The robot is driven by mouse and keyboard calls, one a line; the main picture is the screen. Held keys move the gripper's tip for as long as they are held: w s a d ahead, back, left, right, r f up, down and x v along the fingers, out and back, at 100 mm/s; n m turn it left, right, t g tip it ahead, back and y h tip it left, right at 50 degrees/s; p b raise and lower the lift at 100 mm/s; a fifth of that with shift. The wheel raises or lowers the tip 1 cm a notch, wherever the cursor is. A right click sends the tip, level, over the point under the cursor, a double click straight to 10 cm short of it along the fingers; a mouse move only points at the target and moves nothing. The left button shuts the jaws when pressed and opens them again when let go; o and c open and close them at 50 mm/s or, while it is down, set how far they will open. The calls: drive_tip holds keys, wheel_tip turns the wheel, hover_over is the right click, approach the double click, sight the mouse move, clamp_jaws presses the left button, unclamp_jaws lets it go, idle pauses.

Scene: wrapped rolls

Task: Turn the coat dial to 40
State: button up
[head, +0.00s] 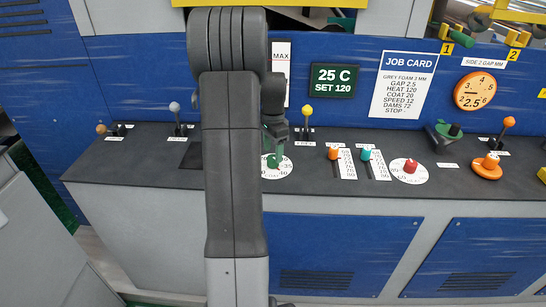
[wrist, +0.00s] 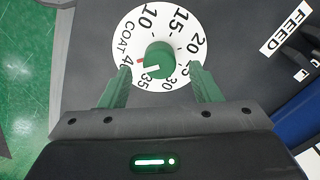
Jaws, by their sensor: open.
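The coat dial is a round white plate (wrist: 178,22) with a green knob (wrist: 160,58) at its centre, marked COAT and numbered from 10 to 40. A small red mark at the knob's left edge faces the 40, and a white line on the knob lies on that side too. My gripper (wrist: 160,72) is open, its green fingers on either side of the knob with gaps between. In the head view the dial plate (head: 284,172) is partly hidden behind my arm.
A red dial (head: 411,167) and orange and teal sliders (head: 366,155) stand to the right of the coat dial. A yellow-topped lever (head: 307,112) rises close behind. The job card (head: 405,83) reads COAT 20. A FEED label (wrist: 286,30) is at right.

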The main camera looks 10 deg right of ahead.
sight(273, 157)
wheel_tip(273, 157, up, 10)
idle(0.3)
wheel_tip(273, 157, down, 14)
drive_tip(key=shift+r, duration=0.1)
idle(0.7)
drive_tip(key=shift+r, duration=0.1)
